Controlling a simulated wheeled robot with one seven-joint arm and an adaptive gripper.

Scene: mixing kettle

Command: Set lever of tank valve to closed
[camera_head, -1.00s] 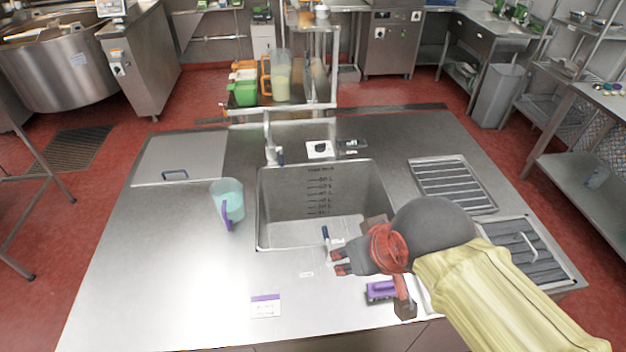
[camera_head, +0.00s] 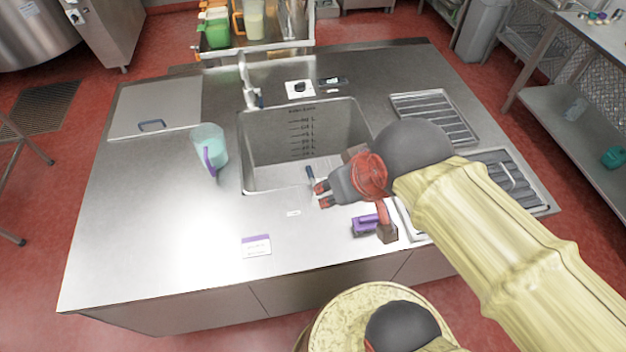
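The tank is the steel sink basin (camera_head: 262,178), set in the counter, with volume marks on its back wall. A small dark blue lever (camera_head: 311,174) stands at the basin's front edge. I take it for the tank valve lever; its exact setting is too small to tell. My gripper (camera_head: 319,195) is just below and right of the lever in the picture. Its two red-tipped fingers are apart and nothing shows between them. I cannot tell whether a finger touches the lever.
A jug with a purple handle (camera_head: 209,148) stands left of the basin. A faucet (camera_head: 249,85) is behind it. A purple-handled tool (camera_head: 366,224) lies under my arm. A purple-white card (camera_head: 256,246) lies at the front. The counter's left front (camera_head: 140,220) is clear.

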